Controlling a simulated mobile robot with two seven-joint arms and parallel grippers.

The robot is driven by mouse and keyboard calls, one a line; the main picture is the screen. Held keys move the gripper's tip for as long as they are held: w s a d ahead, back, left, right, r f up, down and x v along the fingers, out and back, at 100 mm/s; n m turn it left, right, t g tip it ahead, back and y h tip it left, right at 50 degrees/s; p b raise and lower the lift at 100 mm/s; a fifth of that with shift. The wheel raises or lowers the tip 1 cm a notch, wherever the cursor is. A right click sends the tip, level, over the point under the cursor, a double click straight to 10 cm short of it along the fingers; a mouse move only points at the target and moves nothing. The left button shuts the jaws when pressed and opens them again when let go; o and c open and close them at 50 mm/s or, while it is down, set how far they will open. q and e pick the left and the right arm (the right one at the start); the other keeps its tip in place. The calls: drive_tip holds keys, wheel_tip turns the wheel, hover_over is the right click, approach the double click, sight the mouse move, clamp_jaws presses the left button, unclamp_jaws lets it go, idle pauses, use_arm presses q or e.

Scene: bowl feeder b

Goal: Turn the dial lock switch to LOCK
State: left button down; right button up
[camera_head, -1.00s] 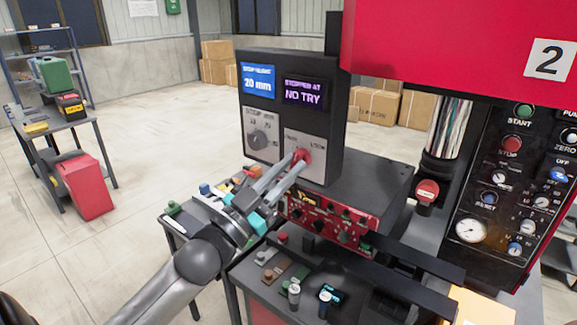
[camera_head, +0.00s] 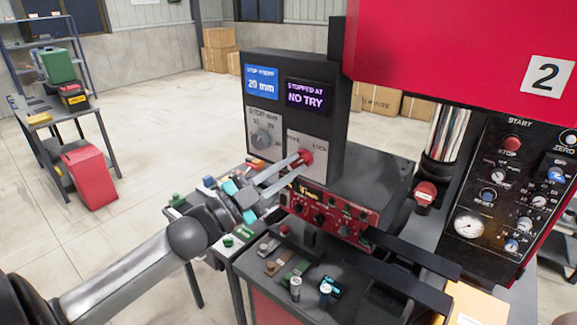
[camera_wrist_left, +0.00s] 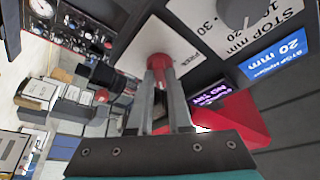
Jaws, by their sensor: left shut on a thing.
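The dial lock switch is a red knob (camera_head: 304,157) on a light plate, at the lower right of a dark control box (camera_head: 320,125). It also shows in the left wrist view (camera_wrist_left: 159,66). "LOCK" is printed at the plate's upper right in the head view, and the left-hand label is hard to read. My left gripper (camera_head: 300,160) reaches in from the lower left and is shut on the red knob, its fingertips on either side of it. The fingers hide part of the plate. Which label the knob points to cannot be told. My right gripper is in neither view.
Left of the switch is a grey stop dial (camera_head: 262,138). Above are a blue "20 mm" display (camera_head: 260,81) and a purple "NO TRY" display (camera_head: 305,96). Below is a red panel of knobs (camera_head: 330,213). A bench with small parts (camera_head: 285,262) stands beneath the arm.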

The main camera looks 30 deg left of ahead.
use_arm(q)
drive_tip(key=shift+r, duration=0.15)
drive_tip(key=c, duration=0.9)
unclamp_jaws()
drive_tip(key=shift+o, duration=0.3)
drive_tip(key=shift+w, duration=0.1)
drive_tip(key=shift+f, duration=0.2)
drive_tip(key=b+v, duration=0.2)
drive_tip(key=v, duration=1.3)
drive_tip(key=shift+b, duration=0.4)
drive_tip(key=shift+r, duration=0.1)
